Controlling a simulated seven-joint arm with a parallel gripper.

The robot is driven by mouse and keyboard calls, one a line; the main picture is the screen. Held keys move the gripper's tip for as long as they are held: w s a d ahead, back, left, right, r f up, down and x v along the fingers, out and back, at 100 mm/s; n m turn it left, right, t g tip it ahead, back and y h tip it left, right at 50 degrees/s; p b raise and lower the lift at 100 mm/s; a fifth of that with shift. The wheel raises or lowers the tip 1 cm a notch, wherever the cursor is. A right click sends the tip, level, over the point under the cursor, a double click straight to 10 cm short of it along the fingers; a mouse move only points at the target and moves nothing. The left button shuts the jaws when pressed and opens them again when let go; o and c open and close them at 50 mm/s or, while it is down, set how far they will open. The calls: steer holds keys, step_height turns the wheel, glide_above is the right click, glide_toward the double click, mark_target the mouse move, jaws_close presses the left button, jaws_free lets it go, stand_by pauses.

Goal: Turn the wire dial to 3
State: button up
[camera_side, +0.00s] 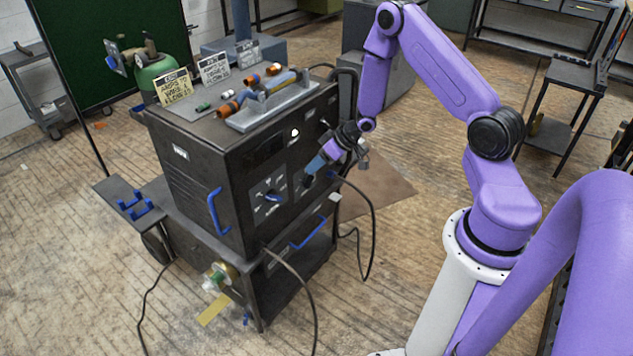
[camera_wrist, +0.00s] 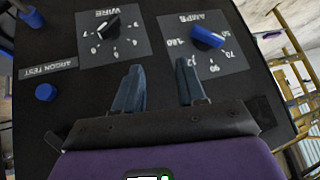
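The wire dial (camera_wrist: 113,27) is a black knob on a grey plate labelled WIRE, with numbers around it, at the upper left of the wrist view. Its exact setting is too small to read. My gripper (camera_wrist: 158,78) is open and empty, its two blue-grey fingers apart in front of the panel. In the wrist view the fingertips lie below and right of the wire dial, apart from it. In the side view my gripper (camera_side: 311,172) is close to the front panel of the dark welder (camera_side: 205,185) and covers part of the wire dial's area.
The blue amps dial (camera_wrist: 205,38) sits beside the wire dial; it also shows in the side view (camera_side: 271,197). A blue button (camera_wrist: 45,92) is near an ARGON TEST label. A blue handle (camera_side: 217,211) and cables (camera_side: 372,225) stick out from the welder and cart.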

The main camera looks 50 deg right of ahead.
steer(key=s+d+f+m+t+y, duration=0.1)
steer(key=s+d+f+m+t, duration=0.1)
steer(key=s+d+f+m, duration=0.35)
steer(key=m+t, duration=0.4)
steer(key=t, duration=0.1)
glide_toward(313, 181)
steer(key=x, duration=0.9)
steer(key=shift+d+f, duration=0.1)
jaws_close()
